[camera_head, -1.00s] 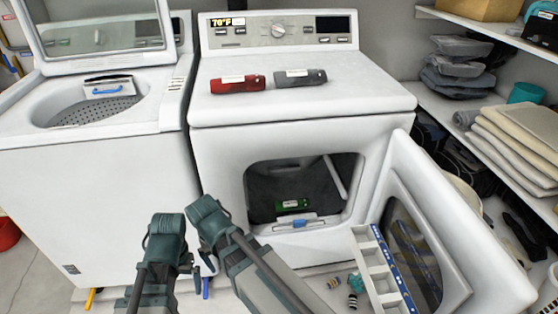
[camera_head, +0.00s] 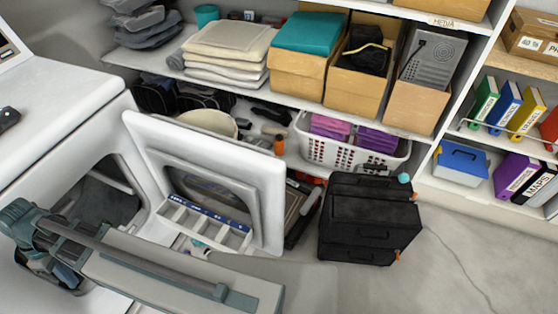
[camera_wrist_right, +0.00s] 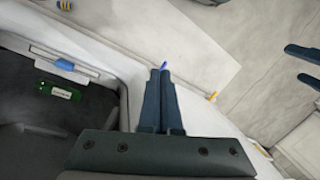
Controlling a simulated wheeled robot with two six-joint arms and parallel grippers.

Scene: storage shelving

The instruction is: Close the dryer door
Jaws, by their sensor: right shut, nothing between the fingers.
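The white dryer (camera_head: 55,110) is at the left in the head view. Its door (camera_head: 268,190) stands wide open to the right of the dark opening (camera_head: 105,205). My right gripper (camera_head: 62,278) is low in front of the dryer, left of the door and apart from it; its forearm crosses the lower left. In the right wrist view its fingers (camera_wrist_right: 160,72) are together and empty, beside the rim of the opening. A green labelled item (camera_wrist_right: 60,92) lies inside. My left gripper (camera_wrist_right: 302,67) shows only as two spread fingers at the wrist view's right edge.
A white divided tray (camera_head: 205,222) stands by the door's inner side. A black drawer case (camera_head: 370,218) stands right of the door. Shelves behind hold folded towels (camera_head: 228,45), boxes and a white basket (camera_head: 350,150).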

